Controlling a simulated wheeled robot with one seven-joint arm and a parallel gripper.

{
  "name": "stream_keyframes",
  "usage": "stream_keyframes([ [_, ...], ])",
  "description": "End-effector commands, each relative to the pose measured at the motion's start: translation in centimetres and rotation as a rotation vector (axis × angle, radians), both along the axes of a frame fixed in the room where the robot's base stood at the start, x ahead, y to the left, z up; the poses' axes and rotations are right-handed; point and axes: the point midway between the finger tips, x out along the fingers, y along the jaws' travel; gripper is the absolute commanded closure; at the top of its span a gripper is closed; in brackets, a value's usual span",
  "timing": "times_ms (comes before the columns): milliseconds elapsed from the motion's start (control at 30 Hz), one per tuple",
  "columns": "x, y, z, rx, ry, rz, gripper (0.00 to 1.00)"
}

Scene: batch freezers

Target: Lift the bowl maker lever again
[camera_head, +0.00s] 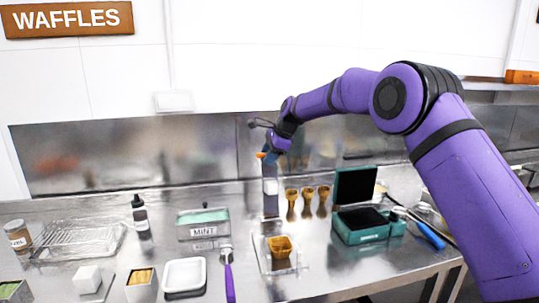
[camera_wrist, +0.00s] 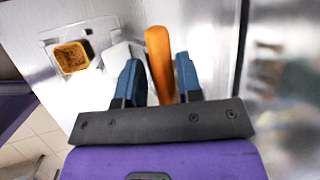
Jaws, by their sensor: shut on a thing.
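The bowl maker's orange lever (camera_wrist: 159,52) stands between the two blue fingers of my gripper (camera_wrist: 158,72) in the wrist view. My gripper is shut on it. In the head view the lever's orange end (camera_head: 262,155) shows beside my gripper (camera_head: 270,150), high up at the bowl maker's column. The white press part (camera_head: 270,186) is raised well above the base. A brown waffle bowl (camera_head: 280,246) sits on the clear-looking base plate (camera_head: 296,268) below, and also shows in the wrist view (camera_wrist: 71,57). The lever's pivot is hidden.
Several waffle cones (camera_head: 307,202) stand right of the column. The open green waffle iron (camera_head: 362,232) is further right. A MINT tub (camera_head: 203,222), a purple-handled scoop (camera_head: 228,275) and a white tray (camera_head: 185,276) stand to the left. The steel backsplash (camera_head: 130,155) is close behind.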

Motion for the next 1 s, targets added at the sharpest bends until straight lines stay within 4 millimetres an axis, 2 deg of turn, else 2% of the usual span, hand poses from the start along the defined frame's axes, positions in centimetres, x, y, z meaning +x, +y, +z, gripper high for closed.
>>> stream_keyframes([
  [233, 0.5, -0.2, -0.3, 0.0, -0.011, -0.005, 1.0],
  [267, 0.5, -0.2, -0.3, 0.0, -0.011, -0.005, 0.62],
  [300, 0.5, -0.2, -0.3, 0.0, -0.011, -0.005, 0.55],
  [667, 0.4, -0.3, 0.0, 0.0, -0.011, -0.006, 0.55],
  [767, 0.2, -0.7, 0.9, 0.0, -0.012, -0.006, 0.55],
  [1000, -0.7, -2.6, 4.7, 0.002, -0.013, -0.006, 0.55],
])
